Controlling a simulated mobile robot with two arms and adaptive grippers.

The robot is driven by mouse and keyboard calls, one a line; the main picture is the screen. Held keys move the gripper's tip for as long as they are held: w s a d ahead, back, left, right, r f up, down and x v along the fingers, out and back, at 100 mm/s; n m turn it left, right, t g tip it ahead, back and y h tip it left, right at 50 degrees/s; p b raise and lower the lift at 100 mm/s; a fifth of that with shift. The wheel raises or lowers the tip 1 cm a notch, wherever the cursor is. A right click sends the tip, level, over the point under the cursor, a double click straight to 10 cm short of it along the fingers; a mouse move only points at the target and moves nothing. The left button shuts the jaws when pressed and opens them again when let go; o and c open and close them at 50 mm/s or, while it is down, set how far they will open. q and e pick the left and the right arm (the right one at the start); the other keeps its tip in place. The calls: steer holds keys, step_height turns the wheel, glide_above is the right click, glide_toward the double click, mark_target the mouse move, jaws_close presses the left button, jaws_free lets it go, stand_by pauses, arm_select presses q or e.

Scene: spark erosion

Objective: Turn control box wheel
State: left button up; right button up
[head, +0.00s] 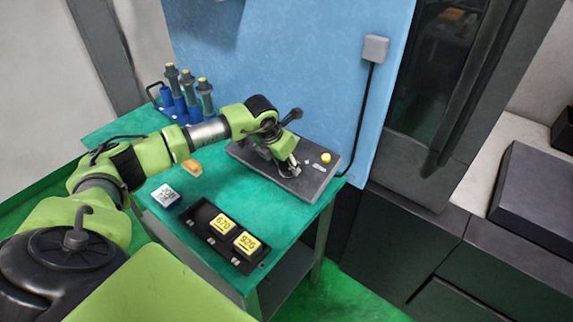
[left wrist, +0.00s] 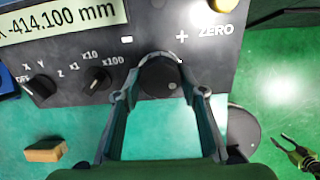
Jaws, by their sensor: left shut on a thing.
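The dark grey control box (head: 318,182) lies on the green table in the head view. It fills the top of the left wrist view, with its display (left wrist: 60,24) reading -414.100 mm and two selector knobs. Its round black wheel (left wrist: 160,76) sits below the minus and plus marks. My left gripper (left wrist: 160,84) is shut on the wheel, one finger on each side. In the head view my left gripper (head: 287,166) reaches down onto the box and hides the wheel. A small green and black part at the lower right, seemingly my right gripper (left wrist: 297,150), is too small to read.
A black tray (head: 195,222) with yellow-labelled blocks lies at the table's front. A white-topped block (head: 165,195) and a tan block (head: 192,168) lie left of the box. Blue tool holders (head: 185,105) stand at the back left. A cable runs up the blue wall (head: 300,70).

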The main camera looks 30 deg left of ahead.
arm_select(q)
steer(key=shift+f+m+b, duration=0.15)
steer(key=shift+m+b, duration=0.35)
steer(key=shift+b, duration=0.15)
steer(key=m+b, duration=0.3)
steer(key=shift+m, duration=0.3)
steer(key=m+b, duration=0.4)
steer(key=m, duration=0.1)
steer(key=m+b, duration=0.2)
steer(key=m, duration=0.1)
steer(key=m+b, duration=0.1)
steer(key=m, duration=0.2)
steer(key=shift+m, duration=0.4)
steer(key=m+b, duration=0.1)
steer(key=m, duration=0.3)
steer(key=shift+m, duration=0.3)
steer(key=shift+b, duration=0.3)
steer(key=o, duration=1.1)
